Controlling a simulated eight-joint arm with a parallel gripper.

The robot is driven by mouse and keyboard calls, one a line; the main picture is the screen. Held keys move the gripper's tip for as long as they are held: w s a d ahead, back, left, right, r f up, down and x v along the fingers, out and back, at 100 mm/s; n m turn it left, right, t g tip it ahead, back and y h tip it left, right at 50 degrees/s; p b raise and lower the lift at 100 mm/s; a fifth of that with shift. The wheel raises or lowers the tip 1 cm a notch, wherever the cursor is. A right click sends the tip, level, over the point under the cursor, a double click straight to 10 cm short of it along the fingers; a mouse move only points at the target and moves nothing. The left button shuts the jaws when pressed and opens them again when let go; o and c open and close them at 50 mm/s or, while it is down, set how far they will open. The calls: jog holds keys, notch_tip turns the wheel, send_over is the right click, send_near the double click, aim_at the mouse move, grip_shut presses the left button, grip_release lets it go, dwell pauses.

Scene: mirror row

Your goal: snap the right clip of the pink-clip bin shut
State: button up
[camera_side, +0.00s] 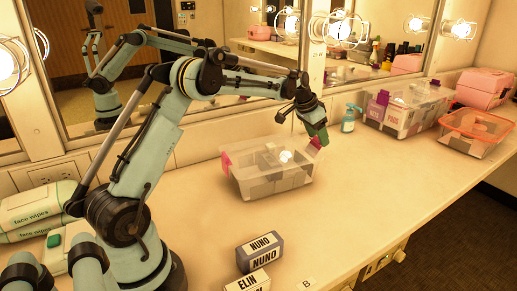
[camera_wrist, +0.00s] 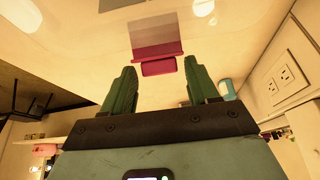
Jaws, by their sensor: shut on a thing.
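The pink-clip bin (camera_side: 262,184) is a clear box with grey dividers, standing on the counter below the mirror. Its left clip (camera_side: 226,161) is pink and lies against the left end. Its right clip (camera_side: 315,143) is at the right end, at rim height, partly hidden by my gripper. In the wrist view the right clip (camera_wrist: 158,67) is a dark pink bar between my green fingertips. My gripper (camera_side: 318,134) reaches down over the bin's right end and is shut on the right clip; it also shows in the wrist view (camera_wrist: 158,82). The clip's exact angle is hard to tell.
A blue pump bottle (camera_side: 348,124) stands close to the right. Beyond it are a clear bin with purple parts (camera_side: 398,122), an orange-rimmed bin (camera_side: 476,126) and a pink case (camera_side: 485,88). Labelled blocks (camera_side: 260,252) lie in front. Face wipes (camera_side: 35,204) sit left. The right-front counter is clear.

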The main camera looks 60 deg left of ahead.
jog(key=shift+s+a+r+t, duration=0.15)
jog(key=shift+s+t, duration=0.5)
jog(key=shift+t, duration=0.4)
jog(key=shift+s+r+t, duration=0.15)
jog(key=shift+s+t, duration=0.45)
jog(key=shift+t, duration=0.45)
jog(key=o, duration=0.7)
jog(key=shift+o, duration=0.2)
jog(key=v, duration=1.2)
jog(key=shift+a, duration=0.2)
